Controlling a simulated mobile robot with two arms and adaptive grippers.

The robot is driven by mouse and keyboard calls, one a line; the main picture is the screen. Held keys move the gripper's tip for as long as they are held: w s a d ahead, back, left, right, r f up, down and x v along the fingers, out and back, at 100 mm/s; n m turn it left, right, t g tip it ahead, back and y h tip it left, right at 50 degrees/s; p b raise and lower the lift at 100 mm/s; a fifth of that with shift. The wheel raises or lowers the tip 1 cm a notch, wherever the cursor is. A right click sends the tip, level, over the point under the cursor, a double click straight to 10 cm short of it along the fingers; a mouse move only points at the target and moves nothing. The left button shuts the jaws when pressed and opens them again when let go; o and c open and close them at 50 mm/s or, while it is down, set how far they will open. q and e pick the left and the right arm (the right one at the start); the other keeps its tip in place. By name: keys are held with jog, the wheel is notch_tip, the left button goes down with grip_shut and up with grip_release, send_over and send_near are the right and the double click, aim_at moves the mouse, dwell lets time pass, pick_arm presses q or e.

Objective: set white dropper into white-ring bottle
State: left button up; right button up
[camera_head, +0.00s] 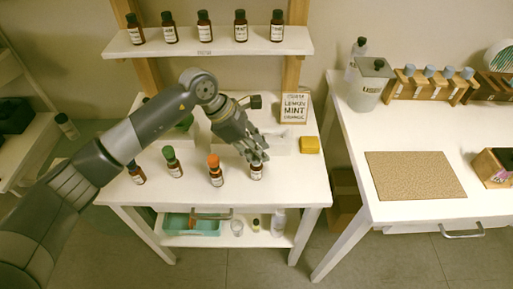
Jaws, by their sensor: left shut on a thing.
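My left gripper (255,157) reaches down over the small table and is shut directly above a brown bottle (257,174) at the right end of the front row. That bottle stands upright with a pale label, and its neck and ring are hidden by my fingers. The white dropper is between the fingers at the bottle's mouth and is mostly hidden. I cannot tell how deep it sits. My right gripper is not in view.
Left of it stand a bottle with an orange dropper (214,163), one with a green dropper (171,155) and a dark-topped bottle (136,175). A sign (294,108) and a yellow block (309,145) are behind on the right. A shelf (208,48) holds several bottles.

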pick_arm(q)
jog(key=shift+f, duration=0.35)
jog(key=o, duration=0.7)
jog(key=shift+r, duration=0.1)
jog(key=shift+r+p, duration=1.15)
jog(key=shift+r, duration=2.3)
